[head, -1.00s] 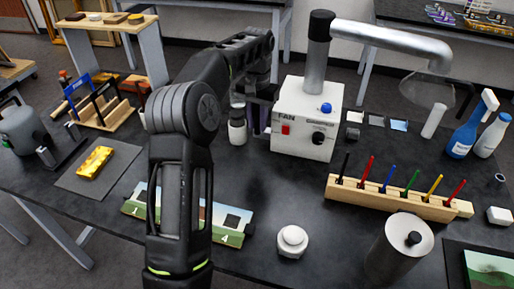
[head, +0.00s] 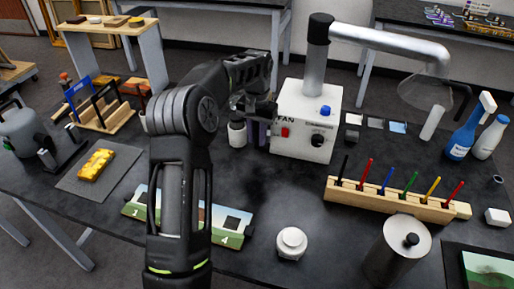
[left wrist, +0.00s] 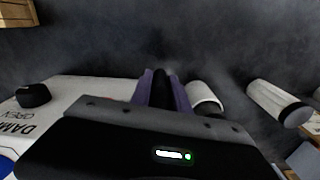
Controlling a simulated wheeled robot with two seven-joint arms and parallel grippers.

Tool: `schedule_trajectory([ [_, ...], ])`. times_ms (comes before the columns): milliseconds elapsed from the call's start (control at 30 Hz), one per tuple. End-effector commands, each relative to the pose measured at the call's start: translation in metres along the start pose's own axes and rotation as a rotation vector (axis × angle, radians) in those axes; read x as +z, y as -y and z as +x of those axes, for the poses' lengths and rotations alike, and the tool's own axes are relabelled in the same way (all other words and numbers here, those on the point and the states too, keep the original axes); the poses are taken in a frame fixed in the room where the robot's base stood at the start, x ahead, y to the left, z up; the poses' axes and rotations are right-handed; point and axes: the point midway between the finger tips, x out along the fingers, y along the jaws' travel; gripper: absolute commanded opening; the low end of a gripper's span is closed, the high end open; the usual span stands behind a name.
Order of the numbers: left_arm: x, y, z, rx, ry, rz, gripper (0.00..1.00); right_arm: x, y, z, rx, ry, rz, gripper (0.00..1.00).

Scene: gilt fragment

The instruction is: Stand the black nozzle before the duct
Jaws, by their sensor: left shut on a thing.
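My left gripper (head: 257,132) is low beside the left side of the white fan box (head: 306,120). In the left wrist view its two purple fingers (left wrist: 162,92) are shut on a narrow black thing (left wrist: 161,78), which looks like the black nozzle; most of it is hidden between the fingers. I cannot tell whether it touches the table. The silver duct (head: 390,39) rises from the fan box and bends right to a clear hood (head: 424,92). My right gripper is not in view.
A white jar (head: 237,134) stands close left of my gripper. A wooden rack of coloured tools (head: 390,198), a white knobbed jar (head: 291,243) and a grey canister (head: 397,250) stand at front right. The table between the fan box and the white knobbed jar is clear.

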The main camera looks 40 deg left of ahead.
Motion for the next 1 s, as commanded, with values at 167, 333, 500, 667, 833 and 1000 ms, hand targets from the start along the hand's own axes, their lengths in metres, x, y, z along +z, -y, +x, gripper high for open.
schedule_trajectory([
  [167,0.001,0.000,0.014,0.000,0.004,0.000,0.00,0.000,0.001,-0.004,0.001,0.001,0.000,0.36],
  [333,0.001,0.000,0.041,0.000,0.004,0.000,0.00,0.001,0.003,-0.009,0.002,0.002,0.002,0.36],
  [500,0.000,0.000,0.050,-0.001,0.000,0.000,0.00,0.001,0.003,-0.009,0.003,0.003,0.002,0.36],
  [667,0.000,0.000,0.050,0.000,0.000,0.000,0.00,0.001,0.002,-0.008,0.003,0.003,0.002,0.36],
  [833,0.000,0.000,0.054,0.000,0.000,0.000,0.23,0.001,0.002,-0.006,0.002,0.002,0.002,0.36],
  [1000,0.000,0.000,0.053,0.000,0.000,0.000,0.36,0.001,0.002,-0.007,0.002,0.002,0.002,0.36],
])
